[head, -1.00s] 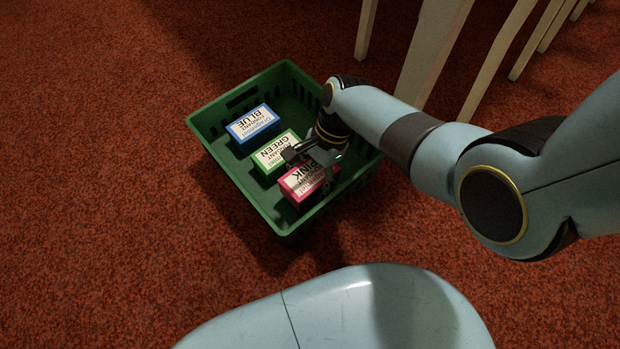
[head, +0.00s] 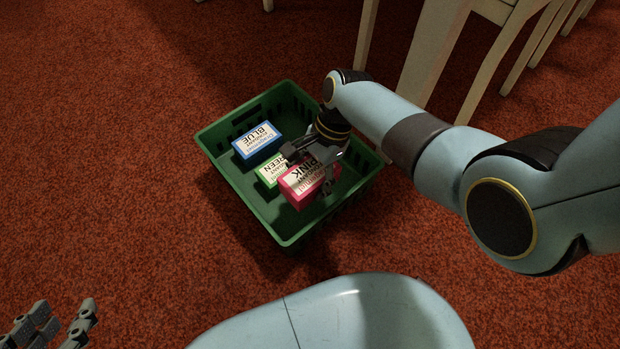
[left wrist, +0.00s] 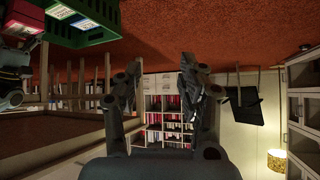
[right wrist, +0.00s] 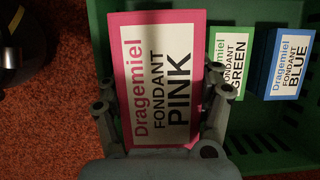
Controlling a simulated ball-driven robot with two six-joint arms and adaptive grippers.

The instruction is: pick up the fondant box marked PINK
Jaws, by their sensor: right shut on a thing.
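The pink fondant box (head: 303,186), with a white label reading PINK, is in my right gripper (head: 308,168). It is raised within or just above the green crate (head: 290,235) and partly covers the green box from the head. In the right wrist view, the pink box (right wrist: 157,80) fills the space between the fingers, which press on its two sides. Its underside is hidden. My left gripper (head: 64,312) is at the lower left of the head view, open and empty, away from the crate. The left wrist view also shows its fingers apart.
The green-labelled box (head: 268,174) and the blue box (head: 257,144) lie in the crate beside the pink one. Pale wooden legs (head: 430,50) stand behind the crate on the right. Red carpet (head: 100,150) to the left is clear.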

